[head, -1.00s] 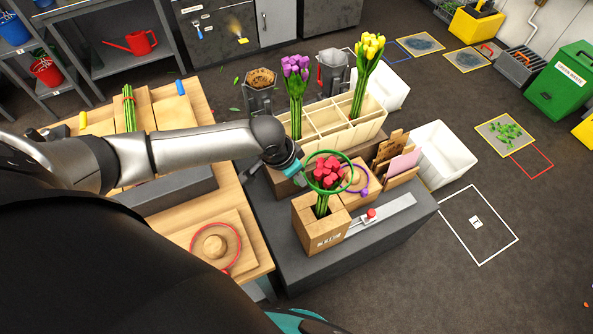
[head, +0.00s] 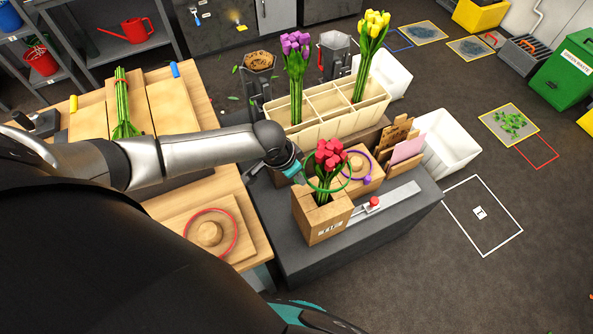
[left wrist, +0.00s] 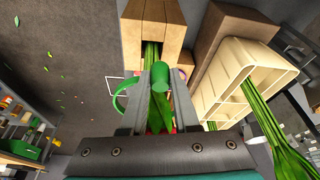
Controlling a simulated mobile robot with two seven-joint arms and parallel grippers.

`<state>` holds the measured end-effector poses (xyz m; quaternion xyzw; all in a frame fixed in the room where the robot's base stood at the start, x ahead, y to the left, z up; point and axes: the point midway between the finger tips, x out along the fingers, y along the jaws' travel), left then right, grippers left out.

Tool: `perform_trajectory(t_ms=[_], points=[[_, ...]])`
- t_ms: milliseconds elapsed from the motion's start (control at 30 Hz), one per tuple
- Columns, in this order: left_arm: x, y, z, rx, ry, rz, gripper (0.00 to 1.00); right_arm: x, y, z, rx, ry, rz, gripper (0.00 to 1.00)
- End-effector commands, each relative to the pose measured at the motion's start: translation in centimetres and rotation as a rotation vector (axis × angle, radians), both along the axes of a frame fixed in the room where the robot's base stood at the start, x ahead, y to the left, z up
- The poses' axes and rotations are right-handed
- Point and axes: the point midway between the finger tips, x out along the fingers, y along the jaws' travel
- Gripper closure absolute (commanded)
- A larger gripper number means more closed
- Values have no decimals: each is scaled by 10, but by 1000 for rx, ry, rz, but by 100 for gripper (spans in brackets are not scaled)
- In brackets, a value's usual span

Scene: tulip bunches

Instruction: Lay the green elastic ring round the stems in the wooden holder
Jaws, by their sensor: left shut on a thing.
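The wooden holder (head: 321,222) stands on the dark grey bench, with red tulips (head: 328,158) upright in it. Their green stems (head: 323,196) go down into it. The green elastic ring (head: 323,191) loops round the bunch just below the red heads, above the holder's rim. My left gripper (head: 299,173) is left of the bunch, shut on the ring's side. In the left wrist view the fingers (left wrist: 161,98) pinch a green piece; part of the ring (left wrist: 119,97) and the holder (left wrist: 155,28) show beyond. My right gripper is not in view.
A cream divided crate (head: 335,113) with purple and yellow tulips stands behind. A purple ring (head: 367,178) on a wooden block is close at right. A slide with a red knob (head: 374,202) lies in front right. A red ring (head: 237,240) lies on the left table.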

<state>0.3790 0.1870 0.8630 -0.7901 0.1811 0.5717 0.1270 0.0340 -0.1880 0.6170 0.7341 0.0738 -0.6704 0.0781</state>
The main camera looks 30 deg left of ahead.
Motion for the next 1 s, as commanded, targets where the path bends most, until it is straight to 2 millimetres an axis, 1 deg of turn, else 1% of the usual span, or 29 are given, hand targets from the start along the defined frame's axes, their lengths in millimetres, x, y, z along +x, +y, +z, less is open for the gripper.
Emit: perform_trajectory(t_ms=[33,100,1000], points=[[0,-1,-7,-1,1,1,100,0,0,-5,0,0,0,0],[0,-1,-12,-1,1,1,100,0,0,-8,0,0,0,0],[-1,0,-84,0,0,0,100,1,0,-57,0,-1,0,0]])
